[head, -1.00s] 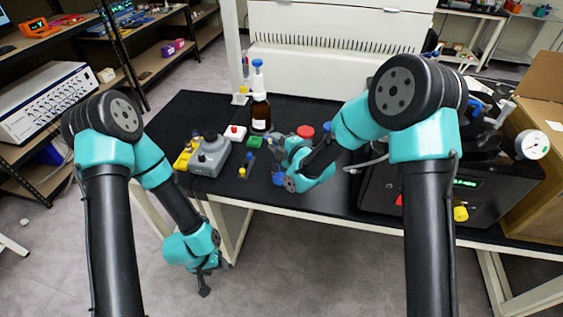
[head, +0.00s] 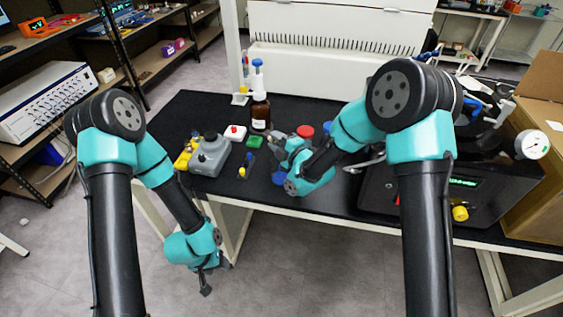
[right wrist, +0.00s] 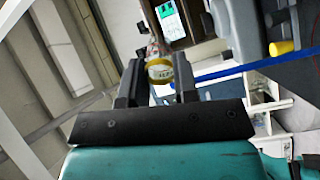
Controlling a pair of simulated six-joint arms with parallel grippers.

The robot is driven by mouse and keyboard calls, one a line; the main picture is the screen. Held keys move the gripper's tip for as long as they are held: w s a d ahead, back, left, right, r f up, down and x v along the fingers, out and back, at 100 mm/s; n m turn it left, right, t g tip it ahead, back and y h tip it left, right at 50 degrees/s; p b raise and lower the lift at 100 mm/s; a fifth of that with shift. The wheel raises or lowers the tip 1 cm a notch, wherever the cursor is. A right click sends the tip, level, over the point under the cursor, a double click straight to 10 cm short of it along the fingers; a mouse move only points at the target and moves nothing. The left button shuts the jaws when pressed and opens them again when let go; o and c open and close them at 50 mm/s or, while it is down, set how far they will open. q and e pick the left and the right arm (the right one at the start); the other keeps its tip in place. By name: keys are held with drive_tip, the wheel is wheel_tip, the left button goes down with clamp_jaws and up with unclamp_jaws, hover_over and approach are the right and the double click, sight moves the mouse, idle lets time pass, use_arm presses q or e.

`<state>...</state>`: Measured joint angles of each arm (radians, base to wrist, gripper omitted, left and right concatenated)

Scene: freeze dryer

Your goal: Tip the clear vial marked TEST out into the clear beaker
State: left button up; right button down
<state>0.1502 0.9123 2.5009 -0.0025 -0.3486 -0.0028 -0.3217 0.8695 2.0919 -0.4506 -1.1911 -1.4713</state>
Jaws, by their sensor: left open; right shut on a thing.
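My right gripper (right wrist: 158,88) is shut on a clear vial (right wrist: 160,70) with a yellowish band, seen between the fingers in the right wrist view. Marks show on the band, too small to read surely. In the head view my right gripper (head: 279,148) is over the black bench, left of the red-topped item, and the vial cannot be made out there. My left gripper (head: 206,283) is open and empty, hanging low in front of the bench, over the floor. I cannot pick out the clear beaker surely in either view.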

drive_tip(key=shift+r+t+y, duration=0.3)
drive_tip(key=shift+r, duration=0.05)
idle(0.3)
drive_tip(key=shift+d+f+g+h, duration=0.1)
drive_tip(key=shift+f+g+h, duration=0.3)
drive_tip(key=shift+f, duration=0.15)
drive_tip(key=shift+w+g+h, duration=0.1)
drive_tip(key=shift+g+h, duration=0.4)
drive_tip(key=shift+w+a+f+g+h, duration=0.3)
drive_tip(key=shift+a+f+g+h, duration=0.25)
drive_tip(key=shift+f, duration=0.25)
